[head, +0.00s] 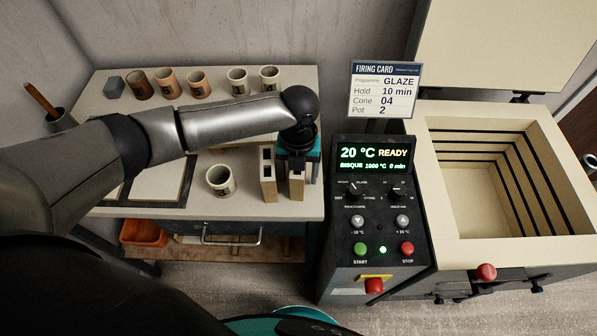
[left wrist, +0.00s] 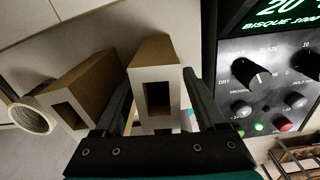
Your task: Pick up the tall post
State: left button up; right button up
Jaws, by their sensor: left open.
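Two pale, hollow, square-section posts stand side by side near the worktable's right front edge. The left post (head: 267,178) also shows in the left wrist view (left wrist: 82,92). The right post (head: 297,185) is partly hidden from the head by my left gripper (head: 297,168). In the left wrist view the right post (left wrist: 155,92) stands between the two fingers of my left gripper (left wrist: 160,84), which is open. I cannot tell whether a finger touches it. Which post is taller is unclear. My right gripper is not in view.
A pale cup (head: 220,180) stands left of the posts. Several cups (head: 197,85) and a grey block (head: 115,84) line the table's back. The kiln control panel (head: 377,215) is close on the right, beside the open kiln (head: 580,215).

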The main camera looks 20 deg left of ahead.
pick_arm(q)
grip_shut()
dwell(0.6)
